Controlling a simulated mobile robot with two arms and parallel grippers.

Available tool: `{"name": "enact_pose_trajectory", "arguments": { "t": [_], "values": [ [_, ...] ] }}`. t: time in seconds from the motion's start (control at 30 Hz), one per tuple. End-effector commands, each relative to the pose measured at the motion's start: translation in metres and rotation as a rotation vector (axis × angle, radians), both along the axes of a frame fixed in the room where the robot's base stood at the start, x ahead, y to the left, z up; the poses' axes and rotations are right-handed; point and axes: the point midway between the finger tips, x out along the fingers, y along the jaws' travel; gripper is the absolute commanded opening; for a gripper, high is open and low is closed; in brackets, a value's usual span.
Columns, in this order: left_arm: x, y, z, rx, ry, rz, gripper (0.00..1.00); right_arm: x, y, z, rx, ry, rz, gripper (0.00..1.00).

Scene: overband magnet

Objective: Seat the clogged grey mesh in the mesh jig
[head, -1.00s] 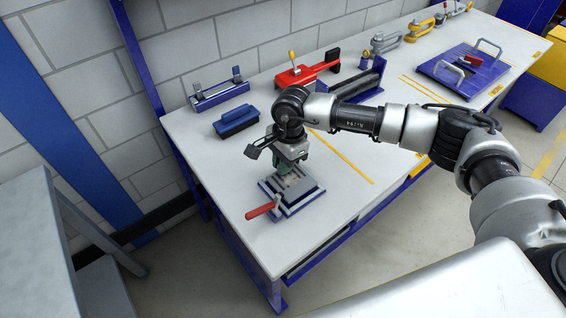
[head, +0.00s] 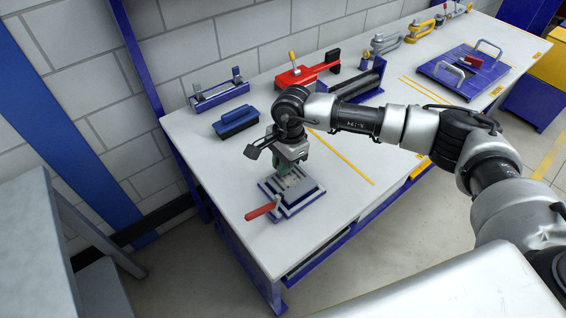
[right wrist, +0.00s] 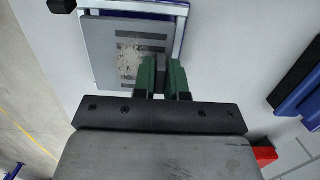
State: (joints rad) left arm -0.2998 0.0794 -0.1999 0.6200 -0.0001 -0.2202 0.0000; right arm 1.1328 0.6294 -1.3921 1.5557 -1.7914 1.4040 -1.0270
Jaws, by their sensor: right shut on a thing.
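The clogged grey mesh (right wrist: 103,58) is a flat grey plate with dark slots and a pale, speckled patch. My right gripper (right wrist: 161,72) has green fingers shut on it near one edge. The mesh jig (head: 266,184) has a blue base and a red handle, and stands near the bench's front left corner. My right gripper (head: 282,172) points down over it in the head view. In the right wrist view the mesh lies over the jig's pale frame (right wrist: 183,25), turned slightly against it and overhanging at left. I cannot tell whether they touch. My left gripper is out of view.
A blue-handled block (head: 236,122) and a blue rack (head: 219,95) stand behind the jig on the white bench (head: 345,215). A red clamp (head: 297,75) stands near the wall. A blue plate with handles (head: 462,75) lies far right. The bench right of the jig is clear.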

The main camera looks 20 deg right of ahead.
Motion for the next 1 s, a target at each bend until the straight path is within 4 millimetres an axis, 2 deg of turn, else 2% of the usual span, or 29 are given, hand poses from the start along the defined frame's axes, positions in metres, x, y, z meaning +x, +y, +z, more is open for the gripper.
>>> {"name": "enact_pose_trajectory", "arguments": {
  "t": [1.0],
  "values": [
    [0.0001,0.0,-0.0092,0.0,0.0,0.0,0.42,0.0,-0.0003,-0.0045,0.0,0.0,0.0,0.0]
  ]
}}
